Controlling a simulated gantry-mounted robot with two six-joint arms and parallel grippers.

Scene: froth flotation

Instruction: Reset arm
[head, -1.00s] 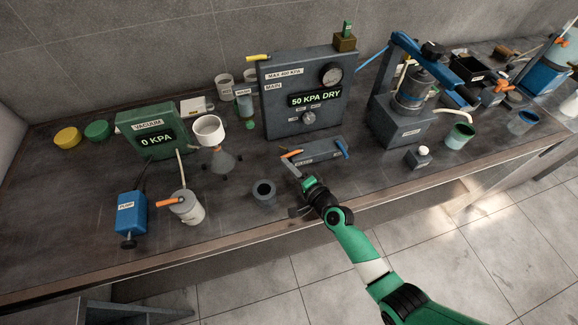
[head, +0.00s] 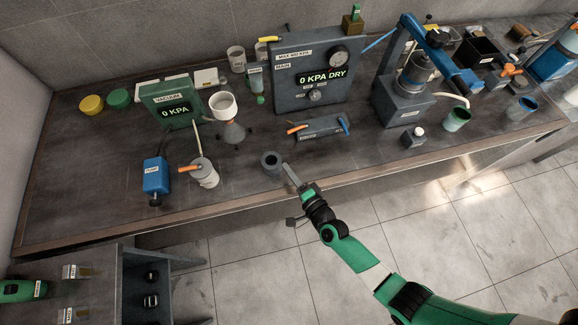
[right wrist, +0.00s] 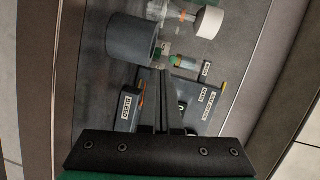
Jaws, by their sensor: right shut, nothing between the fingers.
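My right gripper (head: 290,176) is shut and empty above the front edge of the bench, just right of a small dark grey cup (head: 271,160). In the right wrist view its two fingers (right wrist: 164,76) lie together, with the cup (right wrist: 132,40) at the upper left. Behind it a grey bleed block (head: 321,128) with orange and blue handles lies on the bench. The large grey panel (head: 287,72) behind that reads 0 KPA DRY. My left gripper is not in view.
A green vacuum box (head: 158,93) reading 0 KPA, a blue pump (head: 156,174) and a grey canister (head: 204,174) stand on the left. A stirrer machine (head: 400,106) stands on the right. A dark shelf unit (head: 126,290) is at the lower left. The floor in front is clear.

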